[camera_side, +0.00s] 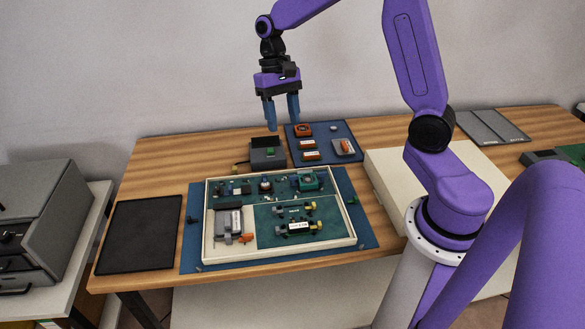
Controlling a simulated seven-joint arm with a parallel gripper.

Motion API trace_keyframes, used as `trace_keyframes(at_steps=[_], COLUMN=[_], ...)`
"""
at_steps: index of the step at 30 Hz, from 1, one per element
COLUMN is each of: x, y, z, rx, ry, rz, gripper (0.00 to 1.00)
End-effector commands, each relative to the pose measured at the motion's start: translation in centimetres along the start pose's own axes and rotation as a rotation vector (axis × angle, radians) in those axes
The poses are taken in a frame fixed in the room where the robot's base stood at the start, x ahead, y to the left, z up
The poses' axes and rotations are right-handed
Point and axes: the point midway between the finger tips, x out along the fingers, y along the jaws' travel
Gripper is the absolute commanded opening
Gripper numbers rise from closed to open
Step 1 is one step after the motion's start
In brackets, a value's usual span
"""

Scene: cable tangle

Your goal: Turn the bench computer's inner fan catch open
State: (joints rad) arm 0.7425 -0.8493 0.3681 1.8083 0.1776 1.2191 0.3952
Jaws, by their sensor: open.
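The bench computer (351,231) is an open, shallow cream case on a blue mat, with green boards inside. A dark green square part with a round middle (308,181), which looks like the fan, sits near the case's back right. The inner fan catch is too small to make out. My gripper (282,126) points down with its blue fingers apart and empty.
A dark blue tray (352,157) with orange and grey parts lies right of the grey box. A black mat (140,236) lies at the left. A cream panel (385,170) lies at the right, beside my arm's base. Wood is bare at the back left.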

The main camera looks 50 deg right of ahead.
Motion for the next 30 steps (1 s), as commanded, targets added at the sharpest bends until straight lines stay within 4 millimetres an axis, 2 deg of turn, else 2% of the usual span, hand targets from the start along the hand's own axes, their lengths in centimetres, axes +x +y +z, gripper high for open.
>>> trace_keyframes(at_steps=[1, 3, 9, 17, 30], x=[-0.1, -0.2, -0.2, 0.8, 8.4], y=[1.0, 2.4, 5.4, 6.0, 5.1], z=[-1.7, -3.6, -6.9, -7.5, -6.9], rx=[0.08, 0.176, 0.356, 0.401, 0.397], ry=[-0.017, -0.038, -0.079, -0.091, -0.093], rz=[-0.018, -0.043, -0.093, -0.106, -0.102], gripper=[0.53, 0.53, 0.53, 0.53, 0.53])
